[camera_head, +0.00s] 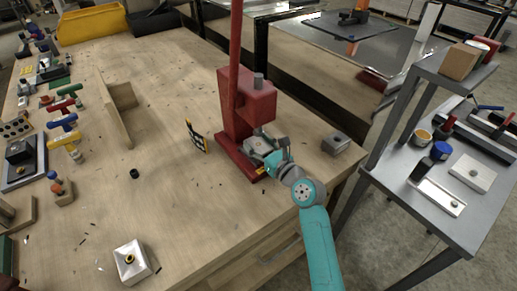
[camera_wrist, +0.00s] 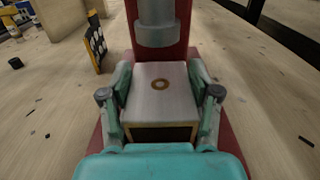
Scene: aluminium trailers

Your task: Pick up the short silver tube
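A short silver square tube (camera_wrist: 161,98) sits on the red press (camera_head: 246,104), below the press's grey cylindrical ram (camera_wrist: 156,22). It has a brass-coloured ring on top and a dark open end facing me. My gripper (camera_wrist: 160,92) reaches in from the front, with one finger along each side of the tube. The fingers lie very near its sides; I cannot tell whether they touch. In the head view my gripper (camera_head: 266,148) is at the press base and partly hides the tube.
A similar silver block with a ring (camera_head: 131,262) lies at the table's near left. A grey block (camera_head: 336,143) lies right of the press. A yellow-black patterned plate (camera_head: 196,136) stands left of it. A metal side table (camera_head: 470,213) stands at right. The middle table is mostly clear.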

